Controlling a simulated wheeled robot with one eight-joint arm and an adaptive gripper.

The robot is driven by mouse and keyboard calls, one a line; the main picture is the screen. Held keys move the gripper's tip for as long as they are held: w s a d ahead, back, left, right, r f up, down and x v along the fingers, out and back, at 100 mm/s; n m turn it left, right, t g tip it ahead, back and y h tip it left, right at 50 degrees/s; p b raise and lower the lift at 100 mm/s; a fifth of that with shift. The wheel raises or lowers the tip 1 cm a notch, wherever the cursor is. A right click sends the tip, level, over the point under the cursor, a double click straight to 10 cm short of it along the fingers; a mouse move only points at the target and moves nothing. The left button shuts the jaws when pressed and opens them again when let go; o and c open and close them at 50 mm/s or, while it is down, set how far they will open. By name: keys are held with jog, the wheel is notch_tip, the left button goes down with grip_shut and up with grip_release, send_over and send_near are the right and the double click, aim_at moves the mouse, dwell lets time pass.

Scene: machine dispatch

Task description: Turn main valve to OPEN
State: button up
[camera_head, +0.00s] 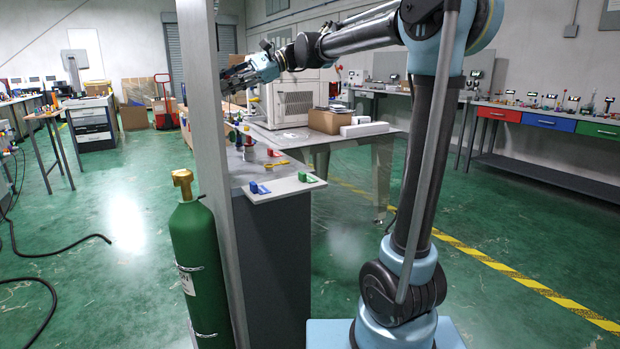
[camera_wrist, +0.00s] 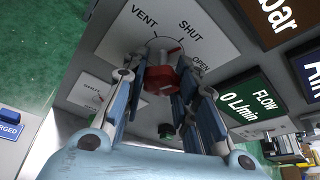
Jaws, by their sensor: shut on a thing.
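The main valve's red knob (camera_wrist: 160,80) sits on a white dial plate (camera_wrist: 120,38) marked VENT, SHUT and OPEN in the wrist view. My gripper (camera_wrist: 161,69) has its two blue fingers on either side of the knob and is closed on it. In the head view my gripper (camera_head: 238,77) is at the far side of a grey post, and the knob is hidden there.
A smaller dial plate (camera_wrist: 88,96) lies below left. In the head view, a grey post (camera_head: 210,150) and green gas cylinder (camera_head: 199,265) stand close to the bench (camera_head: 275,250).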

jog(key=shift+m+g+h, duration=0.3)
jog(key=shift+m+g, duration=0.1)
jog(key=shift+m, duration=0.2)
jog(key=shift+m+g+h, duration=0.4)
jog(key=shift+m+g, duration=0.2)
jog(key=shift+m, duration=0.5)
jog(key=shift+s+m+g+h, duration=0.15)
jog(key=shift+m+g+h, duration=0.2)
jog(key=shift+m, duration=0.25)
jog(key=shift+m+g, duration=0.45)
jog(key=shift+m, duration=0.25)
jog(key=o, duration=1)
jog(key=shift+d, duration=0.1)
